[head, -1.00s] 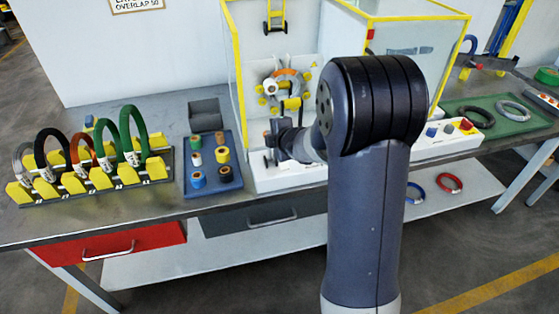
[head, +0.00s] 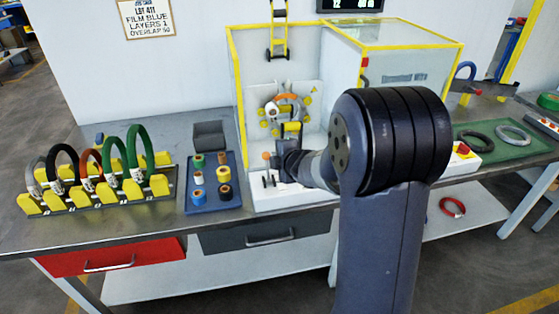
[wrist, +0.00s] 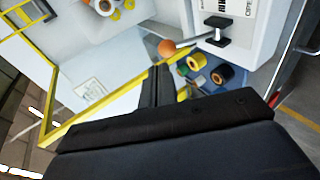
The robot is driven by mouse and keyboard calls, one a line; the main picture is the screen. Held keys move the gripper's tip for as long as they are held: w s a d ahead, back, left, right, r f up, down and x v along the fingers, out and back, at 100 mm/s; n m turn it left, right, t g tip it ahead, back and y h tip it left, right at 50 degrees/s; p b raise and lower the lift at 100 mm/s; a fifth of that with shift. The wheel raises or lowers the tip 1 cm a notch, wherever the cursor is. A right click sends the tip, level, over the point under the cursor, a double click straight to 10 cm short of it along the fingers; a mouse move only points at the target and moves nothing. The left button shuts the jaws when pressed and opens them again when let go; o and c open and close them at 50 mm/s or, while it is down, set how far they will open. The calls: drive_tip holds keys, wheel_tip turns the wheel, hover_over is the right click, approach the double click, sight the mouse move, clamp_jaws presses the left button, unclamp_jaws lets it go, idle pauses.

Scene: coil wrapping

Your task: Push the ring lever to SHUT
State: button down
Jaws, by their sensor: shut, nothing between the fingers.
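A lever with an orange ball knob (head: 266,155) stands at the front of the yellow-framed wrapping machine. In the wrist view the knob (wrist: 167,47) is close to my fingertips, with a thin pale rod running right from it. Whether fingers and knob touch is unclear. My gripper (head: 287,148) is shut and empty, beside the knob on its right in the head view. The dark fingers (wrist: 157,72) are together in the wrist view. The wrapping ring (head: 287,108), with an orange segment, is behind the gripper. A white label near the lever is partly cut off.
A blue tray of tape rolls (head: 213,204) lies left of the machine. A rack with several coils (head: 95,198) is farther left. The machine's yellow frame (head: 237,100) and side panels bound the space around my gripper.

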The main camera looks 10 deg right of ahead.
drive_tip(key=a+p+v, duration=0.1)
drive_tip(key=p+v, duration=0.1)
drive_tip(key=v, duration=0.5)
drive_tip(key=shift+s+d+r, duration=0.25)
drive_tip(key=shift+d+r, duration=0.1)
drive_tip(key=shift+r, duration=0.25)
